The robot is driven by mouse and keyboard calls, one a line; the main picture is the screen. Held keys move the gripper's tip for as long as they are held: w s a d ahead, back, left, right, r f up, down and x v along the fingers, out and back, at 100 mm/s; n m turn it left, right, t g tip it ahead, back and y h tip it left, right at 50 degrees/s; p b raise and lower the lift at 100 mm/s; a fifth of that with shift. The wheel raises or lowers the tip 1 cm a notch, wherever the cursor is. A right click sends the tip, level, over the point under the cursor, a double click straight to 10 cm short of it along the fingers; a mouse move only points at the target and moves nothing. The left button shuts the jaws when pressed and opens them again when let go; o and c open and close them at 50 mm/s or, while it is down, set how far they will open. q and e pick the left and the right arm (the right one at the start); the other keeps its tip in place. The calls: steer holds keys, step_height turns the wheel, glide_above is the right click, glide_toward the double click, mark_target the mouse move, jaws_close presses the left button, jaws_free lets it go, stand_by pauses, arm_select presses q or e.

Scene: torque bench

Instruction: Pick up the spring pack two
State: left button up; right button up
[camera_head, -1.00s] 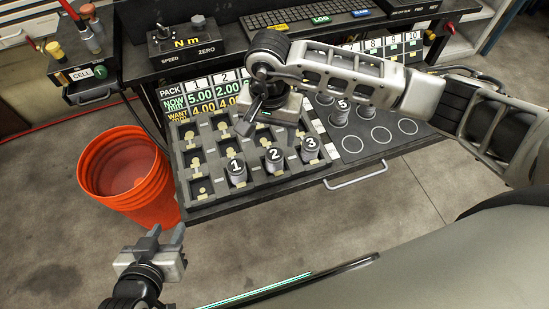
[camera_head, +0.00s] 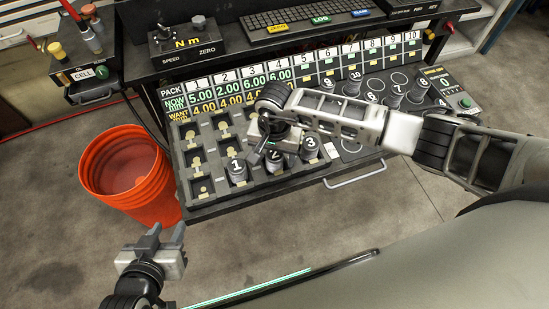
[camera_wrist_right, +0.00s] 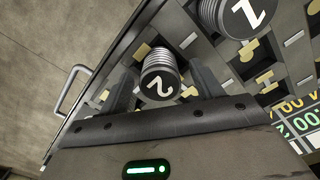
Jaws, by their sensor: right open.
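Spring pack two (camera_head: 273,158) is a grey ribbed cylinder with a white 2 on its dark top. It stands in the tray (camera_head: 200,190) between pack one (camera_head: 237,171) and pack three (camera_head: 310,147). My right gripper (camera_head: 272,146) is over pack two and hides part of it. In the right wrist view, pack two (camera_wrist_right: 160,78) shows between the two open fingers of my right gripper (camera_wrist_right: 164,80); I cannot tell whether they touch it. Pack one (camera_wrist_right: 237,16) is beyond the right finger. My left gripper (camera_head: 157,240) is open and empty, away from the tray.
An orange bucket (camera_head: 118,190) stands left of the tray. More numbered packs (camera_head: 395,92) stand on the right side of the bench. A number board (camera_head: 200,95) lies behind the tray, and a drawer handle (camera_head: 355,175) projects in front.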

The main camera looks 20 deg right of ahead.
steer(key=c, duration=1.3)
steer(key=shift+r, duration=0.15)
steer(key=shift+w+r, duration=0.1)
steer(key=shift+r, duration=0.45)
steer(key=s+r, duration=0.4)
steer(key=s+r+b, duration=0.1)
steer(key=s+r, duration=0.2)
steer(key=s, duration=0.2)
steer(key=s+r, duration=0.4)
steer(key=s, duration=0.1)
steer(key=shift+s+d+r+b, duration=0.1)
steer(key=shift+d+r+b, duration=0.2)
steer(key=shift+r+b, duration=0.1)
